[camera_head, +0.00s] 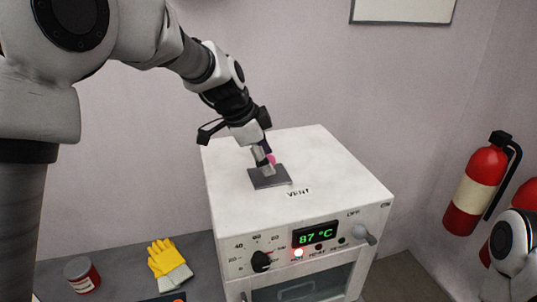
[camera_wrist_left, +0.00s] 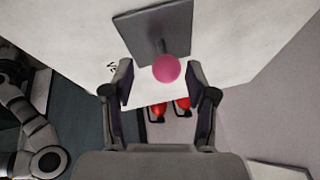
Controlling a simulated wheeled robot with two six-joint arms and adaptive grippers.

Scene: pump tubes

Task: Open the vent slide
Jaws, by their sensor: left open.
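The vent slide is a grey square plate (camera_head: 275,180) on the white top of the oven (camera_head: 335,170), beside the printed word VENT. It carries a pink ball knob (camera_head: 271,159) on a short stem, partly hidden by my gripper in the head view. My left gripper (camera_head: 265,158) points down at the knob. In the left wrist view the plate (camera_wrist_left: 152,30) lies beyond the open fingers (camera_wrist_left: 160,88), and the knob (camera_wrist_left: 166,68) shows between and just past the fingertips. Contact with the knob cannot be told. My right gripper is out of view.
The oven front has a black dial (camera_head: 261,261), a green display reading 87 °C (camera_head: 315,235) and a switch lever (camera_head: 365,234). Yellow gloves (camera_head: 168,264) and a red-and-white can (camera_head: 82,275) are at the left. Fire extinguishers (camera_head: 475,190) hang at the right.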

